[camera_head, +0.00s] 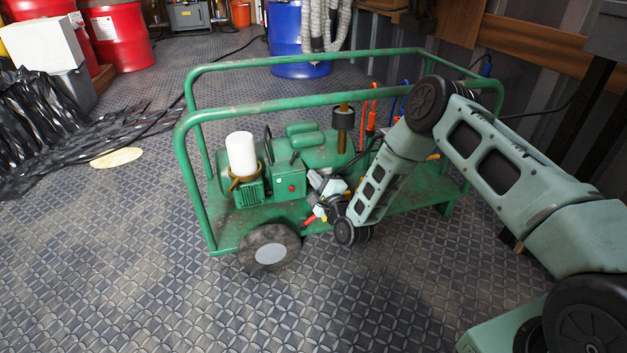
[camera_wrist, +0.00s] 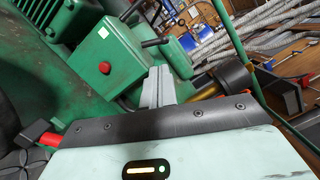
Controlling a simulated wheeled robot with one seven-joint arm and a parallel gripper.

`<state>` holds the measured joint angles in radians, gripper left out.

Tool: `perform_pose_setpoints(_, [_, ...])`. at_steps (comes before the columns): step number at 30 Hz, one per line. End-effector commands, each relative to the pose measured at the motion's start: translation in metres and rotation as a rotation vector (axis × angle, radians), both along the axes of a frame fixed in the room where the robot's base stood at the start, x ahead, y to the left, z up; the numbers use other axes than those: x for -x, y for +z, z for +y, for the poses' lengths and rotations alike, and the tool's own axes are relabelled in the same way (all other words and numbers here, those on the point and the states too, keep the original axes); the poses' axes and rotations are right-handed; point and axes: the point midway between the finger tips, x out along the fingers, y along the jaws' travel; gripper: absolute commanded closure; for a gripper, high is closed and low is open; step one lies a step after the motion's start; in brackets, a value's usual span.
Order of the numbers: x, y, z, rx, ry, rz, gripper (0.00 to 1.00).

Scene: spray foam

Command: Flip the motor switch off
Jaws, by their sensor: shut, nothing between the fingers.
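The green motor unit sits on a green wheeled cart (camera_head: 225,235). A green control box (camera_head: 291,188) on it has a red round button on its front face. In the wrist view the box (camera_wrist: 90,50) shows the red button (camera_wrist: 104,68) and a small white square (camera_wrist: 103,32) above it. A black-handled lever (camera_wrist: 155,42) sticks out beyond the box; I cannot tell which of these is the motor switch. My gripper (camera_head: 314,180) is just right of the box. In the wrist view its grey fingers (camera_wrist: 155,78) are shut and empty, apart from the button.
Green cart rails (camera_head: 290,103) run around and above the motor. A white cylinder (camera_head: 241,154) stands left of the box. Red-handled and blue-handled tools stand at the cart's far right. The patterned floor in front is clear. Red drums (camera_head: 122,38) and a blue drum (camera_head: 300,65) stand behind.

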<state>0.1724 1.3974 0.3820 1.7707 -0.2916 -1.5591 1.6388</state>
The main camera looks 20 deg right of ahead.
Motion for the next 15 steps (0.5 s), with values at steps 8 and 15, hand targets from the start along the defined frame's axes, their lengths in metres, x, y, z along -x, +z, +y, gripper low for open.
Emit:
perform_pose_setpoints(8, [-0.050,0.001,0.009,0.001,0.000,-0.005,1.00])
perform_pose_setpoints(15, [-0.071,0.005,0.013,0.001,0.001,-0.002,1.00])
